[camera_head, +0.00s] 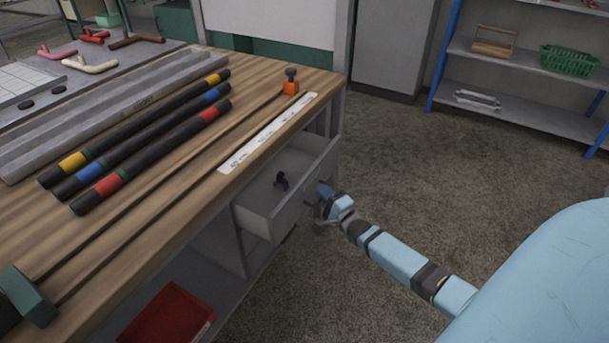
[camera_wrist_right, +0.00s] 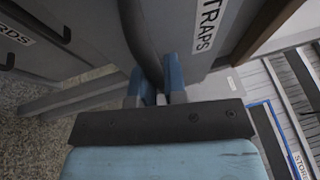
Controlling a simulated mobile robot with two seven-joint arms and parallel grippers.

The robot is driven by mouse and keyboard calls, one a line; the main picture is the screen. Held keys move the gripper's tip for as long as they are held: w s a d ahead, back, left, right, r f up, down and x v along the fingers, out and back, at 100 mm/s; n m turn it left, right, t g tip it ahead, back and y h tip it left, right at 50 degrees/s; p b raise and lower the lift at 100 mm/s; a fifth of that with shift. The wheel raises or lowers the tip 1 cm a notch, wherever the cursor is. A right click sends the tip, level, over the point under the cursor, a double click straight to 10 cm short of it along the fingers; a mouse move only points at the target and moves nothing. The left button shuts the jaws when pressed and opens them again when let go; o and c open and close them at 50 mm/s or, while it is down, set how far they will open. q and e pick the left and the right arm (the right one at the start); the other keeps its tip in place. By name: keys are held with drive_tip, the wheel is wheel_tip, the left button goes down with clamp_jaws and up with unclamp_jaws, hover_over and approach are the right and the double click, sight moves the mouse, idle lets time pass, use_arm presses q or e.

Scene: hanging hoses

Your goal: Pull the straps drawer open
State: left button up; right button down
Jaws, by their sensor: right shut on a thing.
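The straps drawer (camera_head: 257,221) stands pulled out from under the right end of the wooden workbench (camera_head: 150,240), with a small dark item (camera_head: 281,180) inside it. My right gripper (camera_head: 324,207) is at the drawer's front face. In the right wrist view the drawer front (camera_wrist_right: 190,30) carries a label ending in "TRAPS" (camera_wrist_right: 207,24). There my right gripper (camera_wrist_right: 156,88) is shut on the dark curved drawer handle (camera_wrist_right: 141,45), with a blue finger on each side. My left gripper is in neither view.
Hoses with coloured bands (camera_head: 140,130) lie on the bench top. A red bin (camera_head: 168,318) sits on the lower shelf. A blue-posted shelf (camera_head: 530,115) stands at the back right. The carpeted floor (camera_head: 400,170) right of the bench is clear.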

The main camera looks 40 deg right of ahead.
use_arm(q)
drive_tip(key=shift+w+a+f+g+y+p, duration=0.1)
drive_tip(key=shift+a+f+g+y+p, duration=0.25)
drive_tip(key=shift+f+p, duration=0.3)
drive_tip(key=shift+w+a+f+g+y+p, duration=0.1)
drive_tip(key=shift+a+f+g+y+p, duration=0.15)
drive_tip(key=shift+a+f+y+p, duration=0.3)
use_arm(e)
drive_tip(key=s+d, duration=0.3)
drive_tip(key=s, duration=0.4)
drive_tip(key=shift+s, duration=0.3)
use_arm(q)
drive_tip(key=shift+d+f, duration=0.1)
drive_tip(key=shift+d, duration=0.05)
use_arm(e)
drive_tip(key=shift+d, duration=0.1)
drive_tip(key=c, duration=1.2)
unclamp_jaws()
